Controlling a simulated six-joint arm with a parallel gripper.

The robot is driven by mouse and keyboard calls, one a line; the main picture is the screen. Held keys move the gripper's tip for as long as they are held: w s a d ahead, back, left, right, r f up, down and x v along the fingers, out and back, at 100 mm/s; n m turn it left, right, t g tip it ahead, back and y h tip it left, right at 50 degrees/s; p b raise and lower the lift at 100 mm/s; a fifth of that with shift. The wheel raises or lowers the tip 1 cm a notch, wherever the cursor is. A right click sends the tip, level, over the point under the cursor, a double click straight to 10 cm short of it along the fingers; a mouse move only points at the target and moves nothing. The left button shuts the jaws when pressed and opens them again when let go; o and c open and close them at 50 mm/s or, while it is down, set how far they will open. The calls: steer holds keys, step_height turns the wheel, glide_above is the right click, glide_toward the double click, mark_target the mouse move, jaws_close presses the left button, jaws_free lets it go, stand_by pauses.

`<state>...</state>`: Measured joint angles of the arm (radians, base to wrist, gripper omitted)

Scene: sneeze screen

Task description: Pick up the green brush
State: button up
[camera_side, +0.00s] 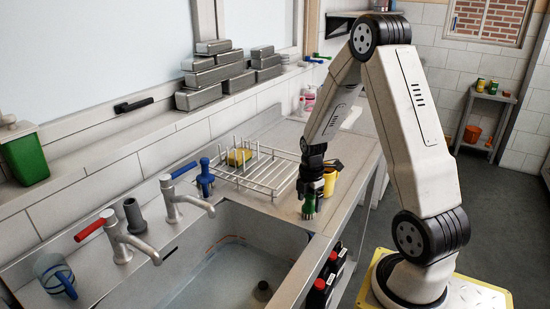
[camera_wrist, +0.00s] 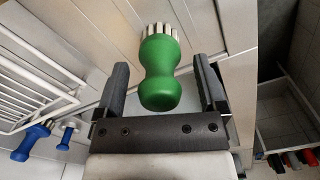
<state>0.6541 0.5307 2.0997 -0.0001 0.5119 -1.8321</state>
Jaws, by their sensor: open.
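The green brush (camera_side: 309,204) stands upright on the counter right of the sink, bristles down, below my gripper (camera_side: 311,180) in the side view. In the wrist view the green brush (camera_wrist: 160,72) shows its rounded handle end towards me and its pale bristles at the far end. My gripper (camera_wrist: 160,88) is open, with one dark finger on each side of the brush. Gaps show between the brush and both fingers, and it is not gripped.
A white wire rack (camera_side: 262,170) with a yellow sponge (camera_side: 238,157) stands left of my gripper. A blue brush (camera_side: 205,178) stands behind the sink (camera_side: 235,255). Dark red-capped bottles (camera_side: 328,280) sit below the counter edge.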

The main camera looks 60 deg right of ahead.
stand_by(0.3)
jaws_close()
steer(key=shift+r, duration=0.2)
steer(key=shift+r, duration=0.75)
steer(key=s+a+r, duration=0.7)
steer(key=s+r, duration=0.4)
steer(key=s, duration=0.1)
steer(key=shift+s+d+r, duration=0.1)
stand_by(0.6)
